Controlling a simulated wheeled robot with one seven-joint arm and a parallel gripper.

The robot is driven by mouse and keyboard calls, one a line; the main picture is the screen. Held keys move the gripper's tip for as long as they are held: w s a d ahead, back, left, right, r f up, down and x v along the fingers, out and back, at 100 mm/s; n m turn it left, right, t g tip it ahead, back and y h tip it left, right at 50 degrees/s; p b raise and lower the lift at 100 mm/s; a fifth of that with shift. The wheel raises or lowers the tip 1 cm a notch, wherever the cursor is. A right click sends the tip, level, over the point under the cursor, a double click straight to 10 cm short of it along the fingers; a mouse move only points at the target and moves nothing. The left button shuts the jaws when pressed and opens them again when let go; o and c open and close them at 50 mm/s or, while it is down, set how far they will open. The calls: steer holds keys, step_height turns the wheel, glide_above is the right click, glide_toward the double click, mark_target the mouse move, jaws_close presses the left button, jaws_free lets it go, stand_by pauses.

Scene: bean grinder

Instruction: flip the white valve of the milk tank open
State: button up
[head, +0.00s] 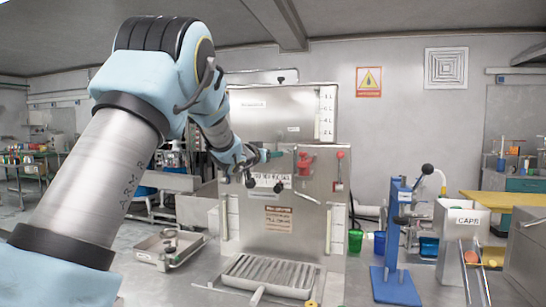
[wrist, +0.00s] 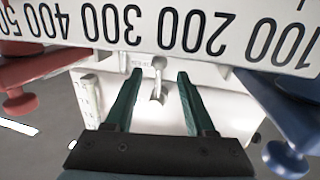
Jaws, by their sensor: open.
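The white valve (wrist: 158,78) shows in the wrist view as a small pale lever with a rounded knob, on a white front below a number scale. My gripper (wrist: 160,75) is open, with one green finger on each side of the lever. The fingers look apart from the lever, but I cannot tell the depth for sure. In the head view, my gripper (head: 272,155) is at the front of the steel machine (head: 270,120), left of a red valve (head: 304,162). I cannot make out the white valve there.
In the wrist view, a red valve (wrist: 30,85) is close on the left and a blue valve (wrist: 285,130) close on the right. The scale strip (wrist: 190,30) crosses above the fingers. In the head view, a blue press (head: 393,245) stands right of the machine and a metal tray (head: 170,249) lies left.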

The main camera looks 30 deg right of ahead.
steer(key=b+v, duration=0.3)
steer(key=v, duration=0.6)
steer(key=shift+a+f, duration=0.1)
